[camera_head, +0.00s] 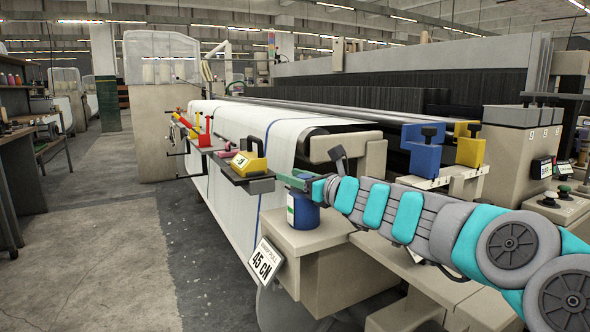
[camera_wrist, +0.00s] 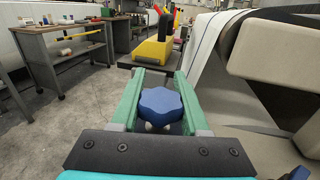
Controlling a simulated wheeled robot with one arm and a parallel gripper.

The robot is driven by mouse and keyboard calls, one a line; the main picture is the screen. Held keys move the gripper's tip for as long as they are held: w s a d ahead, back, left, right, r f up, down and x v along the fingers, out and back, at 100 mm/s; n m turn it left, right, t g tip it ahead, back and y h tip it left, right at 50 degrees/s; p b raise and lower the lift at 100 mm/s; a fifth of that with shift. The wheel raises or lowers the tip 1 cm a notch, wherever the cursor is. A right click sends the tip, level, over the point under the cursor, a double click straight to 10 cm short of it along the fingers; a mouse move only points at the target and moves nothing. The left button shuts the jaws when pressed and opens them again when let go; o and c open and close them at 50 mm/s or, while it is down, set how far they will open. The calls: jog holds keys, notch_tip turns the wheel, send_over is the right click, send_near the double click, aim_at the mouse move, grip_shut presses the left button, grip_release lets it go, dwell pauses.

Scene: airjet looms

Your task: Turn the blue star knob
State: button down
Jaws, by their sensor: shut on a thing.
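The blue star knob (camera_wrist: 160,105) sits between the two green fingers of my gripper (camera_wrist: 160,80) in the wrist view. The fingers are closed on its sides, and its lobed top faces the camera. A pale piece shows just below the knob; what it is mounted on is mostly hidden. In the head view my gripper (camera_head: 290,180) is at the near end of the loom, above a blue container with a pale label (camera_head: 303,211). I cannot make out the knob in that view.
A narrow dark shelf (camera_head: 235,179) just beyond my gripper carries a yellow block (camera_head: 249,165) and red and yellow parts. White cloth (camera_head: 232,126) on the loom lies beside it. A "45 CN" sign (camera_head: 265,263) hangs below. The aisle floor at left is clear.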

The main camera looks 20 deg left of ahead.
dwell(0.3)
jog(key=shift+c, duration=2)
grip_release()
jog(key=s+d+r, duration=0.2)
jog(key=s+d, duration=0.2)
jog(key=s, duration=0.2)
jog(key=s+d+r+b, duration=0.1)
jog(key=s+d+r, duration=0.2)
jog(key=s+d, duration=0.2)
jog(key=shift+s, duration=1.25)
jog(key=shift+a, duration=0.1)
